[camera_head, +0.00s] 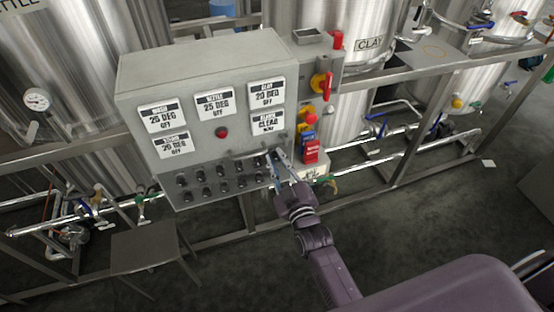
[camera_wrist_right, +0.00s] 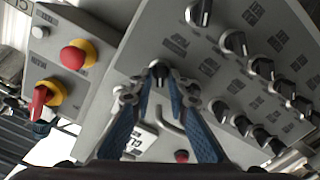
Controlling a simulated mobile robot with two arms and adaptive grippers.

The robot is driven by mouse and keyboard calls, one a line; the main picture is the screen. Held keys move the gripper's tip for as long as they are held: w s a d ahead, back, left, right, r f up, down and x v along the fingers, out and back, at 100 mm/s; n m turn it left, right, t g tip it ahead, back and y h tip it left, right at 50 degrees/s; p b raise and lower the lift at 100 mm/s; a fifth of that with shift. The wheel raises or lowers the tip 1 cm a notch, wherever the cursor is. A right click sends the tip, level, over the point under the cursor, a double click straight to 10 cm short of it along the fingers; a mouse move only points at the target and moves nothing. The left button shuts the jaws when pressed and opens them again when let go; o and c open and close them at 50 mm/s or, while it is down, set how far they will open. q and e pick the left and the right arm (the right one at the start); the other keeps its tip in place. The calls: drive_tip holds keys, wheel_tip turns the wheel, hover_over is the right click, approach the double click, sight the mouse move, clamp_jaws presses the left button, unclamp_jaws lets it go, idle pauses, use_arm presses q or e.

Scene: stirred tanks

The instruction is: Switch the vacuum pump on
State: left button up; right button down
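The grey control box (camera_head: 180,72) shows several white displays and rows of black knobs in the head view. I cannot read which knob is for the vacuum pump. My right gripper (camera_head: 277,158) is at the box's front, at the upper right end of the knobs. In the right wrist view a black knob (camera_wrist_right: 159,72) sits between the tips of my right gripper (camera_wrist_right: 160,84), one blue-padded finger on each side. The fingertips are close to the knob; I cannot tell whether they touch it. My left gripper is not in view.
A red and yellow emergency button (camera_wrist_right: 78,55) and a red rotary switch (camera_wrist_right: 40,102) sit on the narrower box beside the panel. A red indicator (camera_head: 222,132) is on the panel front. Steel tanks and pipes stand behind; a small metal table (camera_head: 150,248) stands lower left.

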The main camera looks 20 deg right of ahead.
drive_tip(key=shift+m, duration=0.4)
drive_tip(key=m, duration=0.4)
drive_tip(key=shift+d+m+p, duration=0.15)
drive_tip(key=shift+m+p, duration=0.2)
drive_tip(key=shift+m, duration=0.05)
drive_tip(key=m, duration=0.6)
drive_tip(key=shift+d, duration=0.2)
drive_tip(key=shift+m, duration=0.3)
drive_tip(key=c, duration=2.1)
unclamp_jaws()
drive_tip(key=s, duration=1.2)
drive_tip(key=shift+d, duration=0.25)
drive_tip(key=shift+f, duration=0.1)
